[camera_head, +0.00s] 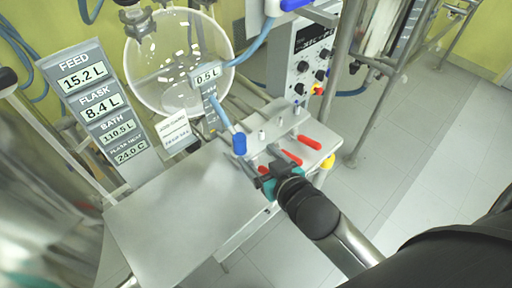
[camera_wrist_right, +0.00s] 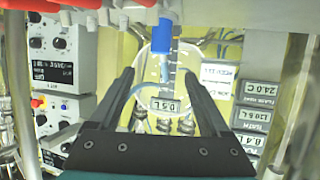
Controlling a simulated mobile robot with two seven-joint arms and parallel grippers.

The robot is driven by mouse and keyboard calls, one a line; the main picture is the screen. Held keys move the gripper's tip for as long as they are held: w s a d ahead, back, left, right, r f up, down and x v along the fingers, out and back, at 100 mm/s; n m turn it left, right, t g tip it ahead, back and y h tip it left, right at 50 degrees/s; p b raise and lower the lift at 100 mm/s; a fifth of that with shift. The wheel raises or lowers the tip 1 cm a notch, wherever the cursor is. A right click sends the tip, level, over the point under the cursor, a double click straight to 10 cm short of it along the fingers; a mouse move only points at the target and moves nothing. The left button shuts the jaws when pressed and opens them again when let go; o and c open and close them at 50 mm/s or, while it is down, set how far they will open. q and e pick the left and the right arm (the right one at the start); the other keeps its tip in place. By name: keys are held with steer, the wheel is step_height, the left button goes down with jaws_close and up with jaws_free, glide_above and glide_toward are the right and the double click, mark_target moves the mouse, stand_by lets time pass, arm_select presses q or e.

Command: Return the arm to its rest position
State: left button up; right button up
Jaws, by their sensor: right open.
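My right arm (camera_head: 345,245) reaches in from the lower right of the head view. Its gripper (camera_head: 262,178) is over the front edge of the small work surface, close to the red handles. In the right wrist view the two dark fingers (camera_wrist_right: 159,76) are spread apart with nothing held between them. A blue-capped tube (camera_head: 239,143) stands beyond the gripper; its blue cap also shows in the wrist view (camera_wrist_right: 161,32), apart from the fingers. My left gripper is not in view.
Red handles (camera_head: 309,142) lie on the metal shelf. A bare grey tabletop (camera_head: 180,215) is at left. A round glass flask (camera_head: 160,65), a readout panel (camera_head: 95,95) and a control box (camera_head: 303,60) stand behind. A steel post (camera_head: 370,85) rises at right; floor beyond is clear.

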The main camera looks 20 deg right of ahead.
steer(key=s+f+n+g+h, duration=0.1)
steer(key=s+f+g, duration=0.2)
steer(key=s+g, duration=0.35)
steer(key=s+f+g, duration=0.2)
steer(key=s+g, duration=0.2)
steer(key=s, duration=0.6)
step_height(320, 180, down, 23)
steer(key=s, duration=0.1)
steer(key=s+d+f+g, duration=0.2)
steer(key=s+d+f, duration=0.1)
steer(key=s+f, duration=1)
steer(key=s, duration=0.2)
steer(key=shift+s+f+b, duration=0.3)
steer(key=shift+f, duration=0.1)
